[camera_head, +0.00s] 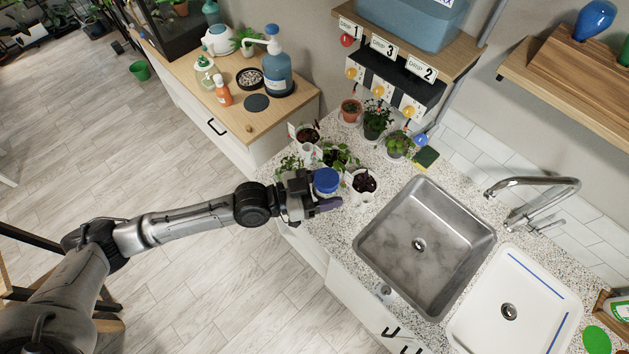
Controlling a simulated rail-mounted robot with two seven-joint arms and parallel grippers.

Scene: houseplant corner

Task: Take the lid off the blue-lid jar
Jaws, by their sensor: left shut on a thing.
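The blue lid (326,178) shows its round top at the near left end of the speckled counter, among potted plants. The body of the jar under it is mostly hidden by my gripper and the lid. My left gripper (322,202) reaches in from the left and is shut on the blue-lid jar, with its fingers just below the lid. The lid looks level and on the jar. Whether the jar touches the counter cannot be told. My right gripper is not in view.
A steel sink (425,240) lies to the right, with a white basin (520,300) beyond. A wooden cabinet (270,115) with bottles stands behind left.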

